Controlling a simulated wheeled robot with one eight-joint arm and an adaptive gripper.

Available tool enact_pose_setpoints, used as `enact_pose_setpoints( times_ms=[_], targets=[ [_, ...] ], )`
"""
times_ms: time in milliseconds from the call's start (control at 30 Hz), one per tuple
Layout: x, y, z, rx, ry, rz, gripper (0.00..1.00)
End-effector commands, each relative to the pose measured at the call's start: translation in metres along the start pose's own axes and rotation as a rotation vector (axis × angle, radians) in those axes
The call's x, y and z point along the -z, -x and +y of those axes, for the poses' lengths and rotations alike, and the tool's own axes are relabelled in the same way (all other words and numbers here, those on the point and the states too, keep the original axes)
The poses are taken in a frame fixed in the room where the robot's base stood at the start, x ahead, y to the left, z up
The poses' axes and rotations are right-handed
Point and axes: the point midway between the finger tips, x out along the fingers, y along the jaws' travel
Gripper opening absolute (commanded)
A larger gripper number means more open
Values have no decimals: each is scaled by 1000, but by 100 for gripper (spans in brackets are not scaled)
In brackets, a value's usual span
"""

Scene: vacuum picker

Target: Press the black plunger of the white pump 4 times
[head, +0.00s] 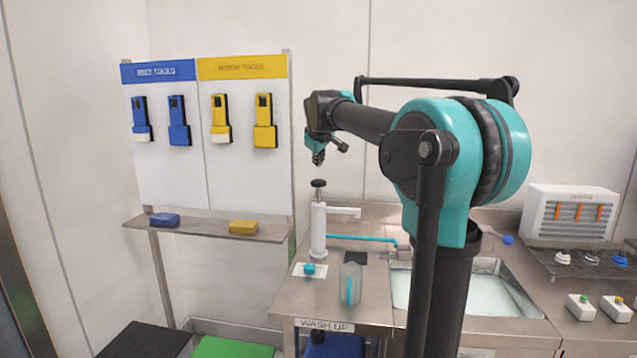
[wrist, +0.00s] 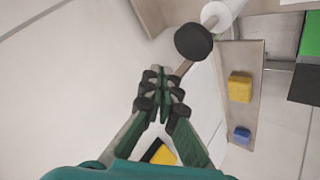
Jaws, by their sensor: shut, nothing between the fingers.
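The white pump (head: 318,228) stands upright on the metal counter, with its black plunger (head: 318,184) raised on top and a white spout pointing right. In the wrist view the black plunger top (wrist: 193,41) shows as a dark disc, with part of the white pump (wrist: 222,13) beside it. My gripper (head: 318,158) is shut and empty, pointing down just above the plunger in the head view, with a small gap between them. In the wrist view the closed fingertips of my gripper (wrist: 160,75) are apart from the plunger disc in the picture.
A clear bottle (head: 350,284) and a teal-capped item (head: 309,270) stand near the pump's foot. A sink (head: 480,293) is to the right. A tool board (head: 160,180) with a shelf (head: 200,229) stands left. A teal pipe (head: 360,239) runs behind the bottle.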

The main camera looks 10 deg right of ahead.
Motion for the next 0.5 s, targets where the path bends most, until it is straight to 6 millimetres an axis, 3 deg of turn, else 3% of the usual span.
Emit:
enact_pose_setpoints(
  times_ms=[200, 500],
  targets=[
    [-11, -16, -11, 0, 0, 0, 0],
    [-16, -22, -16, 0, 0, 0, 0]
  ],
)
